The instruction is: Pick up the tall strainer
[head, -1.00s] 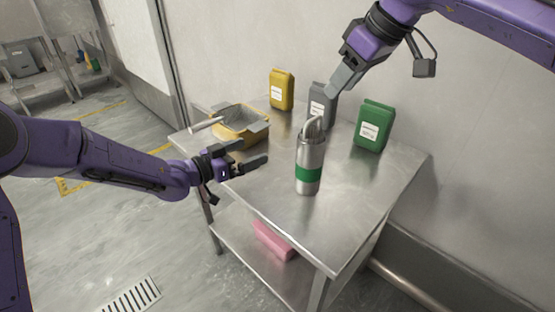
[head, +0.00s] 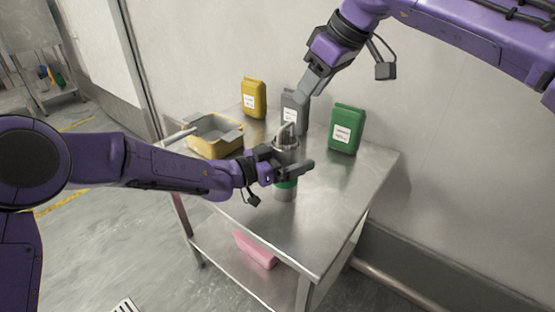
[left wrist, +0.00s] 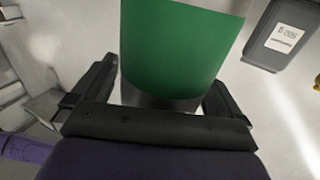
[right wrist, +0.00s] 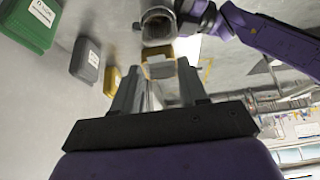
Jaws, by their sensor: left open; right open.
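The tall strainer (head: 285,192) is a steel cylinder with a green band and a curved handle at its top. It stands upright on the steel table, partly hidden by my left gripper. My left gripper (head: 300,168) is open at the strainer's body. In the left wrist view the green band (left wrist: 180,45) fills the space ahead of and between the two open fingers (left wrist: 160,88). My right gripper (head: 308,88) is open and empty, above the table near the grey bag; its open fingers (right wrist: 160,85) also show in the right wrist view.
A yellow bag (head: 254,98), a grey bag (head: 290,112) and a green bag (head: 346,130) stand along the table's back. A yellow and grey bin (head: 212,140) sits at the left. A pink object (head: 256,250) lies on the lower shelf. The table's right front (head: 325,215) is clear.

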